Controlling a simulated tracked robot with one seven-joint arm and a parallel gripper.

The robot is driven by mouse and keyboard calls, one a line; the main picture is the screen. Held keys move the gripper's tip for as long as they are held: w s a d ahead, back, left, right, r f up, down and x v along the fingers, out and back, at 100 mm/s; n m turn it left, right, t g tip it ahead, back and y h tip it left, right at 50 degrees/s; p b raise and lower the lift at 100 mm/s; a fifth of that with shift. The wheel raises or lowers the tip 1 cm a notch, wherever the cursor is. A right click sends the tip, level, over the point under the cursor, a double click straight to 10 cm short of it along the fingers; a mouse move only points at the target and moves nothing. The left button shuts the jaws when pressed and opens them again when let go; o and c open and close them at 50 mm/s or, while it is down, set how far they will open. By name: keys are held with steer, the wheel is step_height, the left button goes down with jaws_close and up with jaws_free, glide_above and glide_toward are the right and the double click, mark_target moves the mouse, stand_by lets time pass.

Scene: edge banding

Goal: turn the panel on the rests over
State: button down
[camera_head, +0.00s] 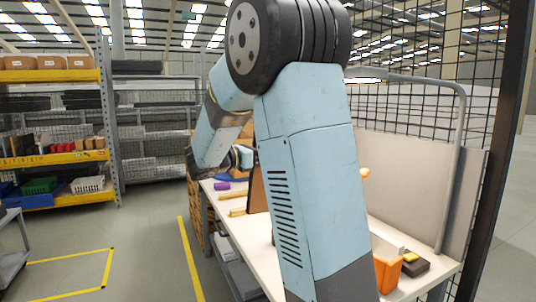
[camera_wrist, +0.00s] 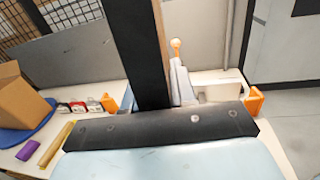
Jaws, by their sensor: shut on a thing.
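The panel (camera_head: 257,184) stands on edge above the bench in the head view, with a brown face and a dark edge; my arm hides much of it. In the wrist view the panel (camera_wrist: 136,50) rises upright, dark, with a thin brown strip along its right side. My gripper (camera_head: 247,158) is at the panel, shut on it; the fingertips are not clearly seen. Pale wooden bars, seemingly the rests, lie on the bench left of the panel: one bar (camera_head: 232,195) farther back, another bar (camera_head: 237,212) nearer. I cannot tell whether the panel touches them.
A cardboard box (camera_wrist: 22,95) shows at left in the wrist view. A grey board (camera_head: 410,180) and mesh fence close the bench's far side.

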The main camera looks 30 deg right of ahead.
steer(key=m, duration=0.5)
steer(key=shift+r+m, duration=0.1)
steer(key=shift+m, duration=0.3)
steer(key=n, duration=0.6)
stand_by(0.3)
stand_by(0.4)
steer(key=n, duration=0.6)
stand_by(0.4)
